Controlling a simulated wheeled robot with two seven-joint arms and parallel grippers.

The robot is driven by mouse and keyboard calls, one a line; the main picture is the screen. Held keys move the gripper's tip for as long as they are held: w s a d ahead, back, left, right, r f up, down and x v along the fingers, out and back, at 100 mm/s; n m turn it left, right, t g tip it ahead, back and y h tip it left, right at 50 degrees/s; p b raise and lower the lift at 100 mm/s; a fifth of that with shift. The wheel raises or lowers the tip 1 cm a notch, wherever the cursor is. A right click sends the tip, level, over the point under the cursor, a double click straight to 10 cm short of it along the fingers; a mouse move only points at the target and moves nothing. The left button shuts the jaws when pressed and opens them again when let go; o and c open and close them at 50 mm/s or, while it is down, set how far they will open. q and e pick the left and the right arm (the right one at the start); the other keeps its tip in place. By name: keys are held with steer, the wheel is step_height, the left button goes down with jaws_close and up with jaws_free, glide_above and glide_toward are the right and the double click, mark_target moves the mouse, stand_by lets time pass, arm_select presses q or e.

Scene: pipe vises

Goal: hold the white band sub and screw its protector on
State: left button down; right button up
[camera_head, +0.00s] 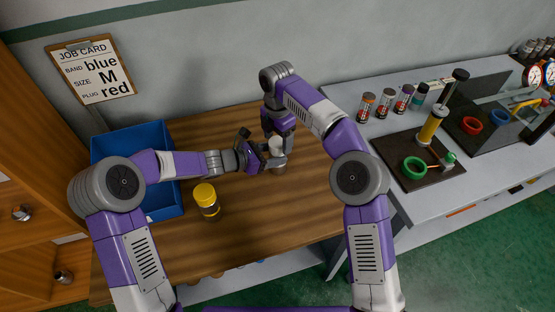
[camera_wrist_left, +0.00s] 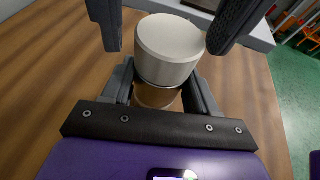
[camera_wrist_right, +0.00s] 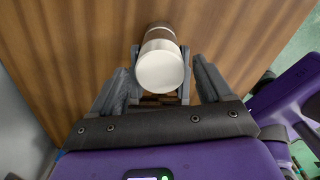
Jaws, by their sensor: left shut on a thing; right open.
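The white band sub stands upright on the wooden table; its brownish body shows in the left wrist view (camera_wrist_left: 157,96). The pale protector (camera_wrist_left: 170,48) sits on its top end; I cannot tell how far it is threaded. In the head view the protector (camera_head: 275,145) is partly hidden by my grippers. My left gripper (camera_head: 272,163) is shut on the sub's body, below the protector. My right gripper (camera_wrist_right: 163,82) is open above, its fingers on either side of the protector with gaps visible. It also shows in the head view (camera_head: 277,138).
A yellow-capped sub (camera_head: 207,200) stands on the table, front left. A blue bin (camera_head: 133,137) is at the left under a job card (camera_head: 90,72). A grey bench (camera_head: 345,100) at the right holds several small jars and vises. The table's front right is clear.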

steer(key=shift+f, duration=0.6)
steer(key=shift+c, duration=0.4)
steer(key=c, duration=1)
steer(key=m, duration=0.3)
steer(key=o, duration=1.2)
steer(key=shift+c, duration=0.2)
